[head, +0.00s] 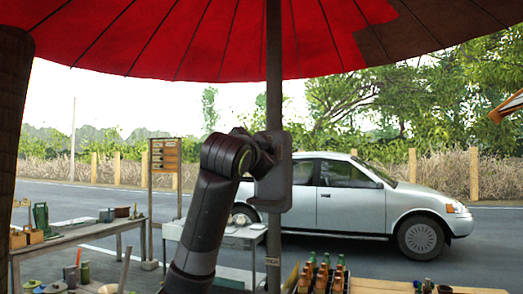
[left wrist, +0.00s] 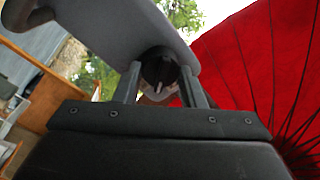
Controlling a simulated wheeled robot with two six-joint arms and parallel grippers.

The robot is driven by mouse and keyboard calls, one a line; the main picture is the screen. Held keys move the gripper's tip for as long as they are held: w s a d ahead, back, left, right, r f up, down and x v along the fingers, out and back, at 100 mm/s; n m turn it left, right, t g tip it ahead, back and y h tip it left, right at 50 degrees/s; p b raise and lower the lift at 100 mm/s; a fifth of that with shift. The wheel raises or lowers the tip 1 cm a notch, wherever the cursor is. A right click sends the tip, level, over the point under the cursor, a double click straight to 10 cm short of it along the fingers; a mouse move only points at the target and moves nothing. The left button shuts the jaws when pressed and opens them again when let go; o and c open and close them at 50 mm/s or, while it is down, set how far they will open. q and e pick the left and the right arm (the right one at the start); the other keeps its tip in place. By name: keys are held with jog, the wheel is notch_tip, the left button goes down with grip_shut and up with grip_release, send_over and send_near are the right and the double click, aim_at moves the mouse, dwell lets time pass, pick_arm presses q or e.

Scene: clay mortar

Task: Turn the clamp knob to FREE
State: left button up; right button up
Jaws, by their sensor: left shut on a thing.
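The clamp (head: 280,185) is a dark grey body on the parasol pole (head: 273,90). In the left wrist view the same grey clamp body (left wrist: 110,32) runs across the top. Its round black knob (left wrist: 159,66) sits between the two fingers of my left gripper (left wrist: 160,78), which is shut on it. A small pale mark shows on the knob's lower side. No lettering is readable. In the head view my left arm rises from the bottom to the clamp's left side, and the knob cannot be made out there. My right gripper is not in view.
A red parasol canopy (head: 190,40) spreads overhead. A crate of bottles (head: 322,278) stands at the pole's lower right. A wooden table (head: 75,236) with tools and pots is at left. A silver car (head: 345,205) is parked behind the pole.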

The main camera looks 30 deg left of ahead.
pick_arm(q)
jog(key=shift+f+m+h+p, duration=0.1)
jog(key=shift+m+h+p, duration=0.2)
jog(key=shift+m+p, duration=2.4)
jog(key=m+b, duration=0.2)
jog(key=shift+m, duration=0.3)
jog(key=o, duration=1)
jog(key=v, duration=0.5)
jog(key=b+v, duration=0.1)
jog(key=v, duration=0.5)
jog(key=b+v, duration=0.1)
jog(key=v, duration=0.5)
jog(key=shift+s+f, duration=0.25)
